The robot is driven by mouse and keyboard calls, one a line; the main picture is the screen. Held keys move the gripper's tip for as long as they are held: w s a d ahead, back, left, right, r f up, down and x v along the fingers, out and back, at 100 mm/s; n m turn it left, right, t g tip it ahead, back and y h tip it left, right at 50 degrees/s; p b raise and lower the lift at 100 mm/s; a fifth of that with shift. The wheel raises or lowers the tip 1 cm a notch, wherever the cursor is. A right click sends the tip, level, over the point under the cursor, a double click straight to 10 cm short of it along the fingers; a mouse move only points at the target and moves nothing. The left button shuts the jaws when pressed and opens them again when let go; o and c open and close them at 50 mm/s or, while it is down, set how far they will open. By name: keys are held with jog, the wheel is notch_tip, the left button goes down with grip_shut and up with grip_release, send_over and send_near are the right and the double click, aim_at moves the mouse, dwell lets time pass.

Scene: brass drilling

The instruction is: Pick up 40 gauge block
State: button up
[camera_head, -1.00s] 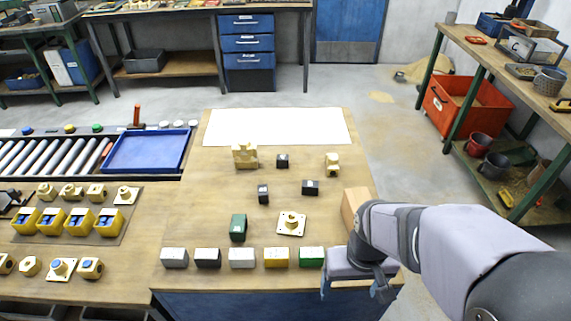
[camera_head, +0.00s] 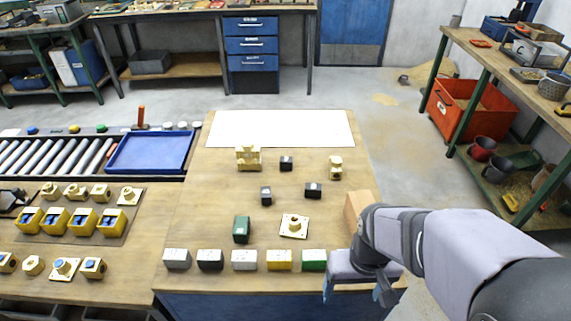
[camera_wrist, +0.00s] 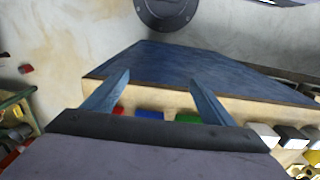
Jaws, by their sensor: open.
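Three small dark blocks stand on the wooden bench: one at the back (camera_head: 286,163), one at the left (camera_head: 266,195) and one at the right (camera_head: 313,190). Their markings are too small to read, so I cannot tell which is the 40 gauge block. My gripper (camera_head: 357,290) is at the bench's front right corner, well apart from these blocks. In the wrist view its two fingers (camera_wrist: 160,82) are spread with nothing between them.
A row of coloured blocks (camera_head: 244,260) lines the front edge. A dark green block (camera_head: 241,229), a brass flanged part (camera_head: 294,226) and a stepped brass part (camera_head: 248,158) stand around. A wooden block (camera_head: 358,205) is beside my arm. A white sheet (camera_head: 280,128) lies clear at the back.

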jog(key=shift+c, duration=0.3)
jog(key=c, duration=0.6)
jog(key=shift+d, duration=0.1)
